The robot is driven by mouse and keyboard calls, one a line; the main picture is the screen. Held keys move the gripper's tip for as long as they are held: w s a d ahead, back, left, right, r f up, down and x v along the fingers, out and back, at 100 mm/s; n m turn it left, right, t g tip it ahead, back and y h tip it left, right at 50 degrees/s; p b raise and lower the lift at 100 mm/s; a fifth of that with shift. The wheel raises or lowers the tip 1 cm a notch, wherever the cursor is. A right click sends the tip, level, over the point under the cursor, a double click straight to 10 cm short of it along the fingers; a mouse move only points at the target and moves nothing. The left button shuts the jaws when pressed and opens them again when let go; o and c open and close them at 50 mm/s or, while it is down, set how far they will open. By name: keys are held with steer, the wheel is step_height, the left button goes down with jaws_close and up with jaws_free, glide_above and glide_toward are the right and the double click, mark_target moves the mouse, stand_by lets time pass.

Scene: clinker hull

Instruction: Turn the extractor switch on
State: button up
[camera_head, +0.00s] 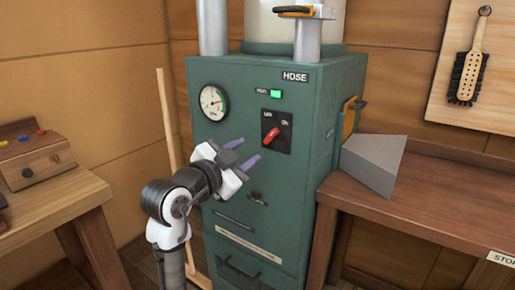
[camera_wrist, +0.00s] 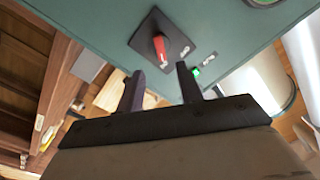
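The extractor switch (camera_head: 270,135) is a red lever on a black plate on the front of a green cabinet (camera_head: 240,190). It leans diagonally; small white labels sit above it, the right one seeming to read "ON". Which label it points to I cannot tell for sure. A green lamp (camera_head: 275,94) above it looks lit. The lever also shows in the wrist view (camera_wrist: 161,52), ahead of and between my fingertips. My gripper (camera_head: 243,153) is open and empty, just below and left of the switch, apart from it; its two fingers show in the wrist view (camera_wrist: 160,70).
A round gauge (camera_head: 213,102) is left of the switch. A grey wedge-shaped block (camera_head: 372,163) lies on the wooden bench (camera_head: 440,205) to the right. A wooden pole (camera_head: 168,120) leans left of the cabinet. A control box (camera_head: 35,155) stands at far left.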

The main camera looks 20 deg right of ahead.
steer(key=shift+v, duration=2.25)
